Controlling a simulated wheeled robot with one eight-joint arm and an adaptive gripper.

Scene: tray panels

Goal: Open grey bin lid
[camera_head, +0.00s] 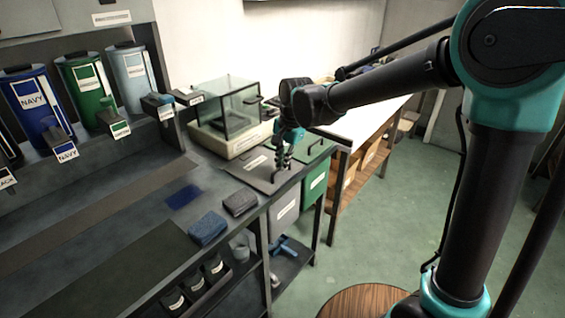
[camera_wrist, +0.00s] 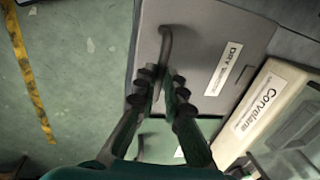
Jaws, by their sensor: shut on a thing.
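The grey bin (camera_head: 284,213) stands at the right end of the workbench, with a white label on its front. Its grey lid (camera_head: 248,172) looks flat and closed on top. In the wrist view the lid (camera_wrist: 204,28) carries a white label reading "DRY", with the rest too blurred to read. A dark curved handle (camera_wrist: 165,42) runs along the lid's left side in that view. My gripper (camera_head: 282,168) reaches down onto the lid from above. In the wrist view my gripper's fingers (camera_wrist: 160,80) are closed around the handle's lower part and partly hide it.
A green bin (camera_head: 314,182) with a green lid stands right beside the grey one. A glass-sided balance (camera_head: 232,118) marked "Corvelane" (camera_wrist: 265,105) sits close behind the lid. Blue (camera_head: 208,229) and dark grey (camera_head: 240,202) folded cloths lie nearby. Green floor is open to the right.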

